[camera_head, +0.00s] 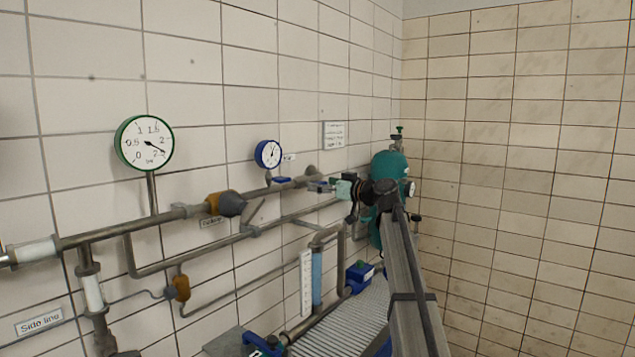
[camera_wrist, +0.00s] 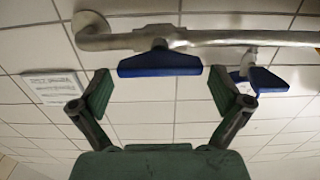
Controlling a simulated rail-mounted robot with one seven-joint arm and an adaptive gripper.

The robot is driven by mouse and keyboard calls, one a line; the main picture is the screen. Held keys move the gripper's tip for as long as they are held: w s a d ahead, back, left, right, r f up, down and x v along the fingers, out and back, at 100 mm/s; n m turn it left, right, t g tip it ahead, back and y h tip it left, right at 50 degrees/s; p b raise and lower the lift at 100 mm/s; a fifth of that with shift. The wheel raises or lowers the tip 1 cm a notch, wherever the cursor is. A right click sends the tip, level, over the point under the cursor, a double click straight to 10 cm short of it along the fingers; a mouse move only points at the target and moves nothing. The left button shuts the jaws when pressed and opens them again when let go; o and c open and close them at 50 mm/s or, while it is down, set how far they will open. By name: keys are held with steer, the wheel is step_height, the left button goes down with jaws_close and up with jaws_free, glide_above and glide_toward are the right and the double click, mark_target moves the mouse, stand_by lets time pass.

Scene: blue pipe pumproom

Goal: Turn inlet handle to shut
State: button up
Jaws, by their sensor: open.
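A blue handle (camera_head: 282,180) sits on the upper grey pipe, close to where the pipe meets the wall. I take it as the inlet handle, but no readable label confirms this. In the wrist view the blue handle (camera_wrist: 160,62) is a wide bar set along the pipe (camera_wrist: 220,38). My gripper (camera_wrist: 162,88) is open, its two green-padded fingers spread either side of the handle, which shows between and just beyond the tips. I see no contact. In the head view my gripper (camera_head: 320,187) is small, just right of the handle, near the wall flange.
A blue-rimmed gauge (camera_head: 268,154) stands beside the handle; its blue body (camera_wrist: 268,80) shows right of my fingers in the wrist view. A wall sign (camera_head: 333,134), a green tank (camera_head: 390,168) and lower pipes (camera_head: 320,238) are close by. A green-rimmed gauge (camera_head: 144,143) is farther left.

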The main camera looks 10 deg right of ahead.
steer(key=shift+x, duration=0.9)
steer(key=c, duration=0.9)
